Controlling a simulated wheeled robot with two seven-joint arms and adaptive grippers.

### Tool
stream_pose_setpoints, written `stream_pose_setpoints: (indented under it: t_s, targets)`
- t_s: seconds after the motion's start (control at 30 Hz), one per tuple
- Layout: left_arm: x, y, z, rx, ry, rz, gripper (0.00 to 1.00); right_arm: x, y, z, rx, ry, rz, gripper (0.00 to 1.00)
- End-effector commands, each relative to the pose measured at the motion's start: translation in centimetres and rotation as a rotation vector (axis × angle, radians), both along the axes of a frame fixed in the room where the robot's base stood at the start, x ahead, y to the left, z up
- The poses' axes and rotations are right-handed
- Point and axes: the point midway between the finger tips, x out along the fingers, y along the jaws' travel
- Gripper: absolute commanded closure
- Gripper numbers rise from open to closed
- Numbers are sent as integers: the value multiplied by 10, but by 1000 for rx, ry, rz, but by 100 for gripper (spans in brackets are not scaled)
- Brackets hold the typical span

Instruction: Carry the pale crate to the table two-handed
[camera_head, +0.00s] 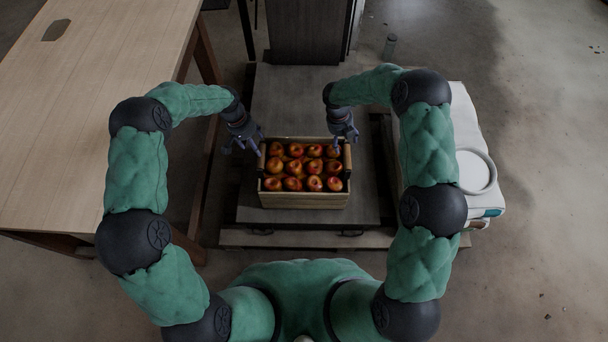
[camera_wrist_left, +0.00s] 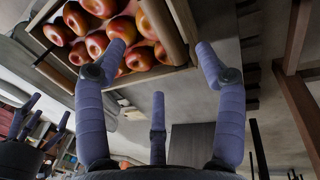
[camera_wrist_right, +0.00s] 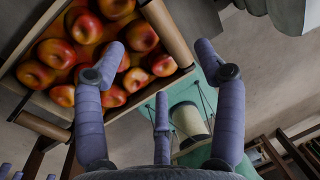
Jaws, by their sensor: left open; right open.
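The pale wooden crate (camera_head: 305,201), filled with several red-yellow apples, sits on the dark scale platform (camera_head: 366,205). It has a darker bar handle at each end. My left gripper (camera_head: 246,145) is open, just beside the crate's left end. In the left wrist view one handle (camera_wrist_left: 167,28) shows beyond and between the spread fingertips (camera_wrist_left: 158,52). My right gripper (camera_head: 345,133) is open at the far corner of the crate's right end. In the right wrist view the other handle (camera_wrist_right: 167,32) shows between its fingertips (camera_wrist_right: 158,52). I cannot tell whether any finger touches the crate.
The wooden table (camera_head: 95,100) stands to the left, its near edge and legs close to my left arm. The scale's dark upright (camera_head: 306,32) rises behind the platform. White sacks (camera_head: 466,125) with a round dish (camera_head: 475,172) lie to the right. A small bottle (camera_head: 389,46) stands farther back.

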Motion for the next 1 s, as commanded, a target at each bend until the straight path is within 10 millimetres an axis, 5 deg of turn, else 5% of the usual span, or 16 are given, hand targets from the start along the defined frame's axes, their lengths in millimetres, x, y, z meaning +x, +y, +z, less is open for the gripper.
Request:
stream_pose_setpoints:
  t_s: [0.43,1.0]
  targets:
    - [-1,-2,-8,0,2,0,30,0,-2,-9,0,3,3,30]
    - [-2,-18,-91,0,1,1,30,-2,-18,-91,0,2,2,30]
